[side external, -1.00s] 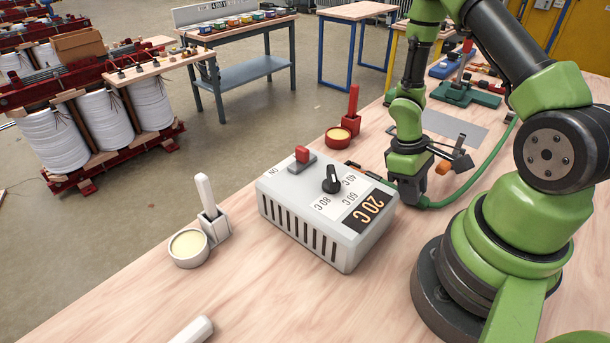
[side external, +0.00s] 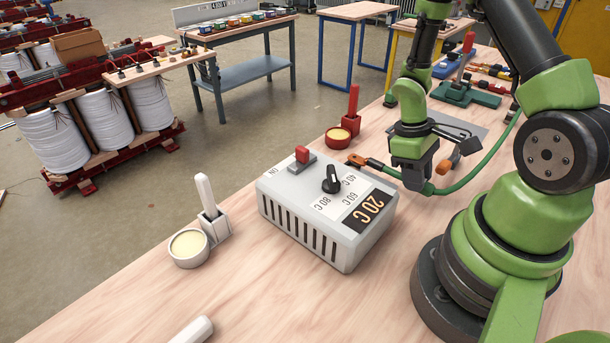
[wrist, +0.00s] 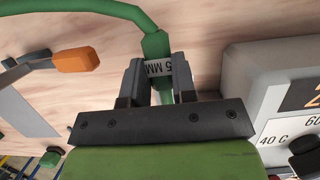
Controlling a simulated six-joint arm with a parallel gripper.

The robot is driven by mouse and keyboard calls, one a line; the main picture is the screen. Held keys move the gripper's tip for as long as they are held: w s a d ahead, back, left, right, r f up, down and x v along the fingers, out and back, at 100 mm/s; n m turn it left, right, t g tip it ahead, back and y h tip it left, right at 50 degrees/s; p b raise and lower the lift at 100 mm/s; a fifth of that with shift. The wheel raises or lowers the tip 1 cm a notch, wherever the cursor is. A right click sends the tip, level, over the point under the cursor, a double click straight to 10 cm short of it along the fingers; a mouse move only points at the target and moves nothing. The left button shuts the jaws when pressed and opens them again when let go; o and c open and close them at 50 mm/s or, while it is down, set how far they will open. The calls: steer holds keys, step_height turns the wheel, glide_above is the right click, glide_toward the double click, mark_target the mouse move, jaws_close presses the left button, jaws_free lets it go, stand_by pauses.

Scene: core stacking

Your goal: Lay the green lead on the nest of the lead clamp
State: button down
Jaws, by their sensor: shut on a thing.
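The green lead (side external: 484,166) runs from the back right of the bench to my gripper (side external: 418,185). Its orange-brown end (side external: 362,161) sticks out to the left, beside the grey box. My gripper is shut around the lead, and the lead appears raised off the bench.
A grey control box (side external: 310,225) reading 20 C stands left of my gripper. A red pot (side external: 338,139) and red holder (side external: 351,121) stand behind it. A green stand with a red handle (side external: 465,90) is at the back. The bench front is mostly clear.

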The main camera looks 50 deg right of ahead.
stand_by(0.4)
step_height(320, 180, up, 10)
glide_above(447, 153)
step_height(447, 153, down, 4)
steer(key=shift+f, duration=0.45)
steer(key=shift+f, duration=0.1)
steer(key=shift+f, duration=2.8)
steer(key=shift+f, duration=1.1)
